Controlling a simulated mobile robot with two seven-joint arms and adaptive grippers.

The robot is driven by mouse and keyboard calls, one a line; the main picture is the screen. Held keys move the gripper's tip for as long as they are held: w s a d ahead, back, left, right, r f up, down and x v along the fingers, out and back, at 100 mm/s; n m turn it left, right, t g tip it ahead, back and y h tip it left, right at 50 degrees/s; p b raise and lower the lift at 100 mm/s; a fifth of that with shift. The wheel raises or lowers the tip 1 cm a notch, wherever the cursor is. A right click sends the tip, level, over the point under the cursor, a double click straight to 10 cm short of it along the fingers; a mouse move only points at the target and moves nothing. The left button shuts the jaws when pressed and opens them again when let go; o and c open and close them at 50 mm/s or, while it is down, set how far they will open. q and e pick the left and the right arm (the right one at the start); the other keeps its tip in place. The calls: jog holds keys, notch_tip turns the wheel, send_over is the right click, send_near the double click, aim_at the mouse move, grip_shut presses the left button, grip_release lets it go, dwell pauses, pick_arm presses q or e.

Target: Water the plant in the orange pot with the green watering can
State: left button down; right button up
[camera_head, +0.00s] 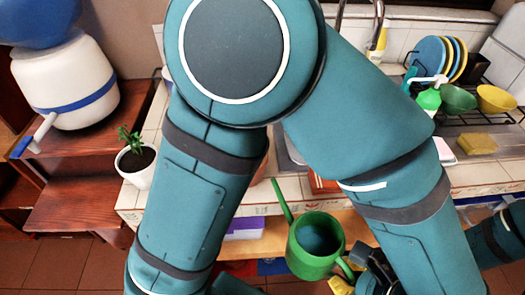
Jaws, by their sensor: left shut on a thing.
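The green watering can (301,262) hangs in front of the counter, low in the middle of the head view, with its spout pointing up and left. My left gripper (362,268), dark and partly hidden by my arm, is shut on the can's handle at the can's right side. My teal arm links cover much of the counter. A small orange patch shows between the links, but I cannot tell if it is the orange pot. The plant for that pot is not visible. My right gripper is not in view.
A potted plant in a white pot (137,167) stands at the counter's left end. A white-and-blue water dispenser (78,84) stands on wooden shelving at left. At right are a dish rack with plates (432,53), a green bottle (428,99), bowls and a sponge (477,144).

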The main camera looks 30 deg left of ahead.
aim_at(344, 238)
pick_arm(q)
jog(key=shift+r, duration=0.15)
jog(key=shift+r, duration=0.15)
jog(key=shift+w+a+r+h, duration=0.2)
jog(key=shift+r+h, duration=0.1)
jog(key=shift+r, duration=0.25)
jog(key=a+r+h, duration=0.1)
jog(key=r, duration=0.1)
jog(key=r+g+h, duration=0.1)
jog(key=r, duration=0.1)
jog(key=w+a+r, duration=0.1)
jog(key=r, duration=0.1)
jog(key=shift+w+a+r+g+h, duration=0.1)
jog(key=shift+a+r+g+h, duration=0.1)
jog(key=shift+a+g+h, duration=0.15)
jog(key=shift+g+h, duration=0.55)
jog(key=shift+h, duration=0.4)
jog(key=a+r, duration=0.1)
jog(key=r, duration=0.1)
jog(key=w+a+r+p, duration=0.1)
jog(key=r, duration=0.1)
jog(key=shift+w+a+p, duration=0.15)
jog(key=shift+p, duration=0.15)
jog(key=shift+w, duration=0.1)
